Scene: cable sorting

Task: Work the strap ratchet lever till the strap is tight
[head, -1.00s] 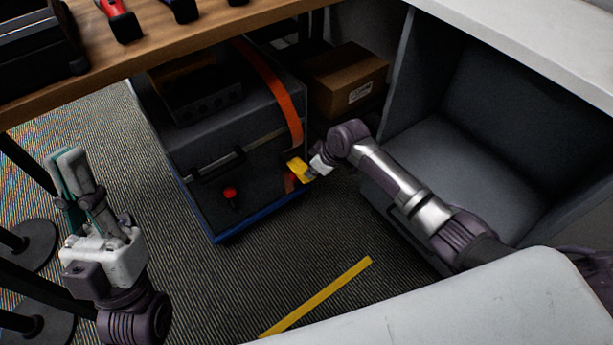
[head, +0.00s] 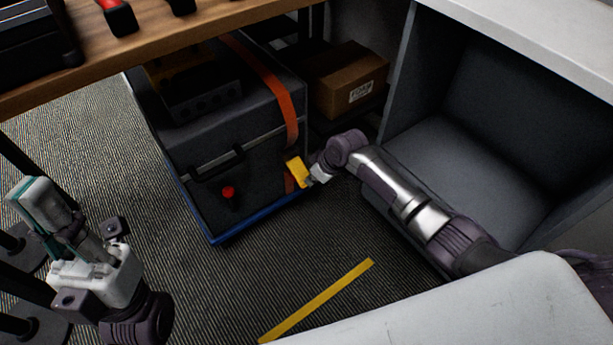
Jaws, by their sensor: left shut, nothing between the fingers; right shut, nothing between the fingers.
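An orange strap (head: 272,86) runs over the top of a dark grey case (head: 245,175) and down its front. A yellow ratchet lever (head: 298,171) sits on the strap at the front right of the case. My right gripper (head: 311,179) is at the lever's right side, close to or touching it; its fingertips are small and partly hidden, with no grip on the lever to be seen. My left gripper (head: 27,192) is at the far left, raised over the floor, shut and empty, well away from the case.
The case stands on a blue base (head: 226,238) under a wooden bench (head: 170,32). A red knob (head: 228,192) is on its front. A cardboard box (head: 347,80) lies behind, right. A grey bin (head: 455,165) is beside my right arm. Yellow tape (head: 318,300) marks the open floor.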

